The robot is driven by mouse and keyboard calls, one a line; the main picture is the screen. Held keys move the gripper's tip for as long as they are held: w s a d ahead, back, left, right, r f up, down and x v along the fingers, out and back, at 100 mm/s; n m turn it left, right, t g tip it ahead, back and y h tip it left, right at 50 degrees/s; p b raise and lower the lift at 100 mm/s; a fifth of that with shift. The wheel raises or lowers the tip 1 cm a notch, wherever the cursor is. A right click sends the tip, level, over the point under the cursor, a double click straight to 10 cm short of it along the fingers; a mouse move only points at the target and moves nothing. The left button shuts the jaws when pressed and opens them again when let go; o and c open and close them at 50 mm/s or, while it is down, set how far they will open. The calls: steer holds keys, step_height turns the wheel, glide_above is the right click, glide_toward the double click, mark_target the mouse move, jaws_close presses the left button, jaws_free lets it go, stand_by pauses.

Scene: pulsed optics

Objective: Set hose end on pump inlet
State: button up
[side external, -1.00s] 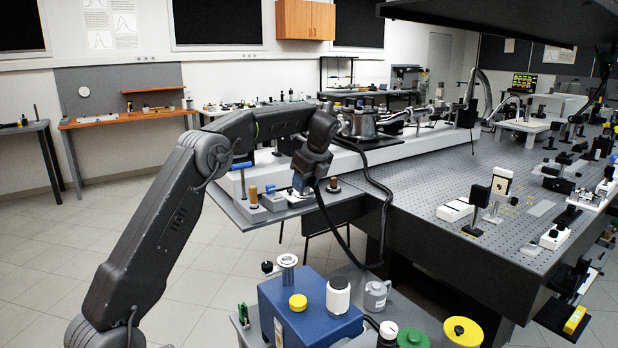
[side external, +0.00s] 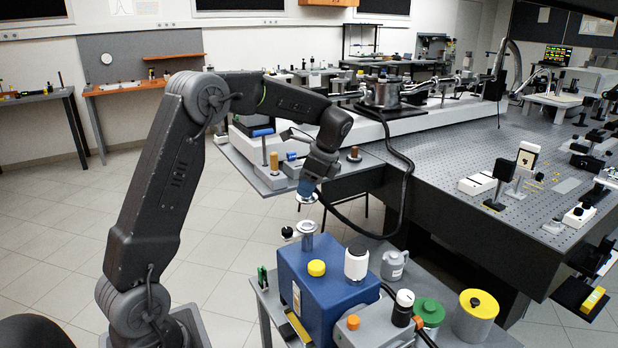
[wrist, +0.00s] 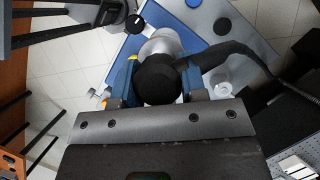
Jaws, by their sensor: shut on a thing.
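My gripper (side external: 309,187) is shut on the hose end, with its blue fingers on either side. The hose end shows a silver flange (side external: 306,199) below the fingers. In the wrist view its black round top (wrist: 157,78) sits between the fingers, with silver metal (wrist: 162,43) beyond it. The black hose (wrist: 225,52) leaves to the right. The pump is a blue box (side external: 318,285) on a grey cart. Its inlet (side external: 307,231) is an upright metal tube with a flanged rim on top. The hose end hangs just above this rim, apart from it in the side view.
A grey jug (side external: 394,265) and green-lidded (side external: 428,312) and yellow-lidded (side external: 477,305) containers stand to the right. A grey shelf (side external: 262,180) lies behind.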

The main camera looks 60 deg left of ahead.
mark_target(313, 195)
steer(key=shift+f, duration=2.75)
steer(key=shift+f, duration=1)
steer(key=shift+f, duration=0.15)
steer(key=o, duration=1.1)
